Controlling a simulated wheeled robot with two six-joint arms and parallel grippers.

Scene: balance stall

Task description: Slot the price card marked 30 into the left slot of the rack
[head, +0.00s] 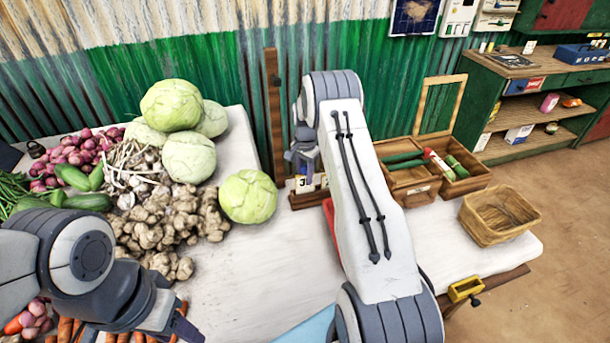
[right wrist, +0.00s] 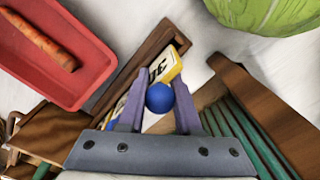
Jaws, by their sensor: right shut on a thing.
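The wooden rack (head: 308,199) stands at the back of the table, partly behind my right arm. In the right wrist view its brown rail (right wrist: 128,68) runs diagonally. My right gripper (head: 303,160) is at the rack. In the right wrist view its fingers (right wrist: 162,100) are shut on a blue knob (right wrist: 159,97). The yellow-and-white card marked 30 (right wrist: 168,66) shows beside the fingers, at the rail. The fingers hide part of it, and I cannot tell whether it is seated in a slot. My left gripper (head: 180,325) is low at the left; its opening is unclear.
Cabbages (head: 249,196), ginger (head: 170,225), garlic and onions crowd the left of the table. A red tray (right wrist: 62,60) with a carrot lies beside the rack. A wooden box (head: 412,185) and a basket (head: 500,215) stand at right.

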